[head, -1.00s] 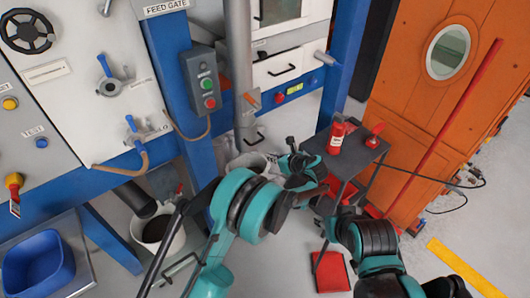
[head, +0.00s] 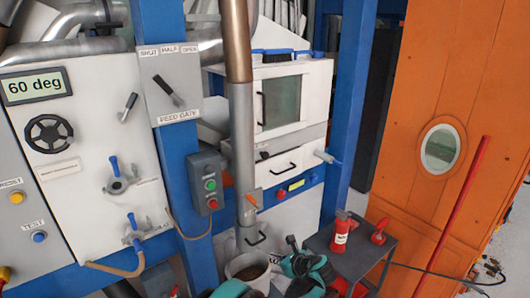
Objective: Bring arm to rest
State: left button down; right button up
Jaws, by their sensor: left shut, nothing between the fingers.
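My left arm (head: 310,266) shows at the bottom centre, teal and black, cut by the lower edge. Its gripper (head: 292,243) is small and dark, at the end of the arm. It appears shut and empty, between the bucket and the small dark table. It is not seen holding anything. My right gripper cannot be made out in the head view.
A bucket (head: 236,267) of dark material stands below the grey pipe (head: 243,140).

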pick_arm(q)
jog(key=s+a+r+n+g+h, duration=0.1)
jog(key=s+a+r+n+h, duration=0.1)
jog(key=s+a+r+n, duration=0.5)
jog(key=s+a+r+n+g+h, duration=0.1)
jog(key=s+a+r+n, duration=0.4)
jog(key=a, duration=0.4)
jog(key=s+a+n+h, duration=0.1)
jog(key=s+a+n, duration=0.2)
jog(key=s+n, duration=0.4)
jog(key=s+a+f+n+h, duration=0.1)
jog(key=s+a+n+h, duration=0.1)
jog(key=s+n, duration=0.6)
jog(key=s+a, duration=0.1)
jog(key=s, duration=0.3)
jog(key=shift+s+n+h, duration=0.3)
jog(key=shift+s, duration=0.1)
